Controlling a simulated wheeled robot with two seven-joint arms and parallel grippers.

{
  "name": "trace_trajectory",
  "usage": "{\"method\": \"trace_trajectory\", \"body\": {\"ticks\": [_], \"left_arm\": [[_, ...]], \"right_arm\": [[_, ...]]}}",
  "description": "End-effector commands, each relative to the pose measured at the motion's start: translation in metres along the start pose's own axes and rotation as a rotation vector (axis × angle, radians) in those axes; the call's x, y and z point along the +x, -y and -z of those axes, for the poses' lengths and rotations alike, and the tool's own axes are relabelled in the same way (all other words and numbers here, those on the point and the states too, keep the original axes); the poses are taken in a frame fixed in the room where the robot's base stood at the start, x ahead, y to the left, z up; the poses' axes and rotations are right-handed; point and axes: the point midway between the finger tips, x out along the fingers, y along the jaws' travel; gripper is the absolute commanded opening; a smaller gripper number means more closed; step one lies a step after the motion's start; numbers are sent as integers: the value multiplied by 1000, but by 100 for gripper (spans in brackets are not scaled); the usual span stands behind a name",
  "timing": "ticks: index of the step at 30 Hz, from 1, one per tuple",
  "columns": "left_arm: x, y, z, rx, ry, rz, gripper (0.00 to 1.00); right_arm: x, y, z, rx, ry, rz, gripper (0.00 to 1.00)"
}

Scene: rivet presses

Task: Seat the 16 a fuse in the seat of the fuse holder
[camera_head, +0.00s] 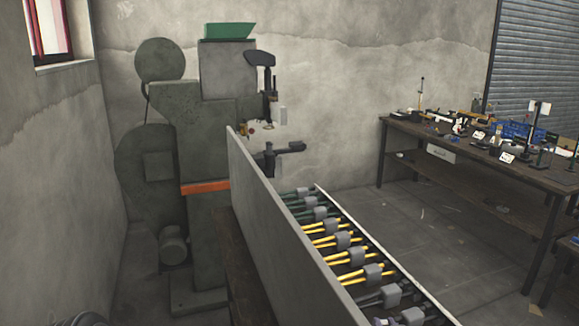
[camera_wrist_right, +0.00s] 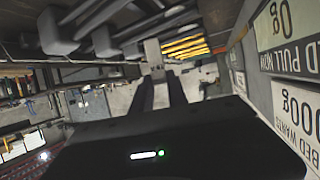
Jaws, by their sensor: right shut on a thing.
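My right gripper (camera_wrist_right: 156,82) shows in the right wrist view as two dark fingers reaching away from the camera. They are shut on a small pale grey piece (camera_wrist_right: 153,52) at their tips; I cannot tell from its shape whether it is the 16 A fuse. I cannot make out the right gripper in the head view. My left gripper is not in view. I cannot pick out the fuse holder or its seat; the things on the workbench (camera_head: 408,127) at the right are too small to tell apart.
A large grey-green press (camera_head: 205,140) stands against the back wall. A tall grey panel (camera_head: 290,235) borders a rack of yellow- and dark-handled tools (camera_head: 345,257). Lettered signs (camera_wrist_right: 290,35) stand close on the right in the wrist view.

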Motion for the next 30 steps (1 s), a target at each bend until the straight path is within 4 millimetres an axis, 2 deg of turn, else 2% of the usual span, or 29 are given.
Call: {"method": "trace_trajectory", "body": {"ticks": [1, 5, 30], "left_arm": [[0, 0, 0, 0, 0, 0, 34], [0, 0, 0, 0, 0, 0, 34], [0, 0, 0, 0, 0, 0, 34]], "right_arm": [[-1, 8, 6, -6, -4, 14, 0], [-1, 16, 8, -12, -1, 30, 0], [-1, 15, 9, -10, -3, 30, 0]]}}
